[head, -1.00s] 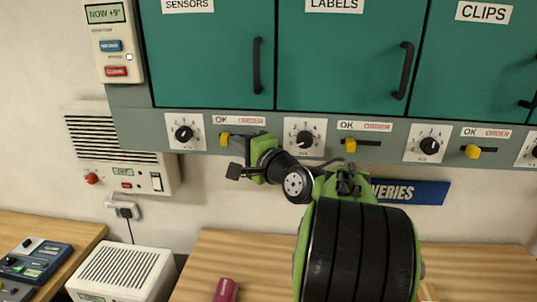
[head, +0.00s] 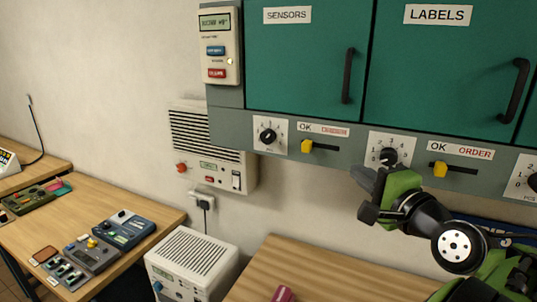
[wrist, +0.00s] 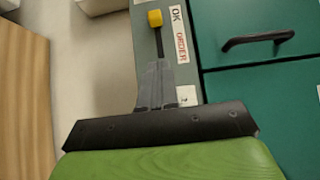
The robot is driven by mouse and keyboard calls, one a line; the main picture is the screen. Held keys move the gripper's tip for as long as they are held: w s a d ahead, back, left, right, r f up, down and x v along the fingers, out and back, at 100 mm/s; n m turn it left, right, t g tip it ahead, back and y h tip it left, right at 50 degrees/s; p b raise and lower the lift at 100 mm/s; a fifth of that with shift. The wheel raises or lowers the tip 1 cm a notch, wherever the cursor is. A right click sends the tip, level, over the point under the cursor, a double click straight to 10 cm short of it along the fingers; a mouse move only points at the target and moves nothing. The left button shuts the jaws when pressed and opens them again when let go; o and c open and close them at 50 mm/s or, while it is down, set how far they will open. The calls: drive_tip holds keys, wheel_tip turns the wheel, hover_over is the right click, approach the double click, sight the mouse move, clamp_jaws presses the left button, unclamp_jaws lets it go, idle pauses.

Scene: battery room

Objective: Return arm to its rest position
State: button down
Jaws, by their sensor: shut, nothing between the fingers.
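My gripper (head: 364,188) is at the right of the head view, in front of the cabinet's lower grey strip, just below and left of the LABELS dial (head: 389,156). My green and black arm reaches in from the lower right corner. In the wrist view my gripper (wrist: 155,72) shows its grey fingers together with nothing between them. They overlap the strip near a slider with a yellow knob (wrist: 155,18); whether they touch the strip I cannot tell.
Teal cabinets (head: 305,60) hang above, with the yellow SENSORS slider (head: 307,146) on the strip. A wall panel (head: 219,45) and a vented wall unit (head: 208,150) are left. A white box (head: 192,262) stands between two wooden benches. A magenta object (head: 284,294) lies on the right bench.

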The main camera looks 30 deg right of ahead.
drive_tip(key=w+a+f+n+g+y, duration=0.1)
drive_tip(key=a+f+n+g+y, duration=0.15)
drive_tip(key=a+f+n, duration=0.45)
drive_tip(key=w+a+f+n+g+y, duration=0.1)
drive_tip(key=a+f+n+g, duration=0.25)
drive_tip(key=a, duration=0.75)
drive_tip(key=s+a+f+n+g, duration=0.2)
drive_tip(key=s+f+n+g, duration=0.1)
drive_tip(key=s, duration=0.4)
drive_tip(key=s+a+f+n+g+h, duration=0.1)
drive_tip(key=s+a+f+n+g, duration=0.2)
drive_tip(key=s+f+n, duration=0.2)
drive_tip(key=s+n, duration=0.1)
drive_tip(key=s, duration=0.2)
drive_tip(key=shift+a+f, duration=0.25)
drive_tip(key=shift+f, duration=0.15)
drive_tip(key=shift+s, duration=0.15)
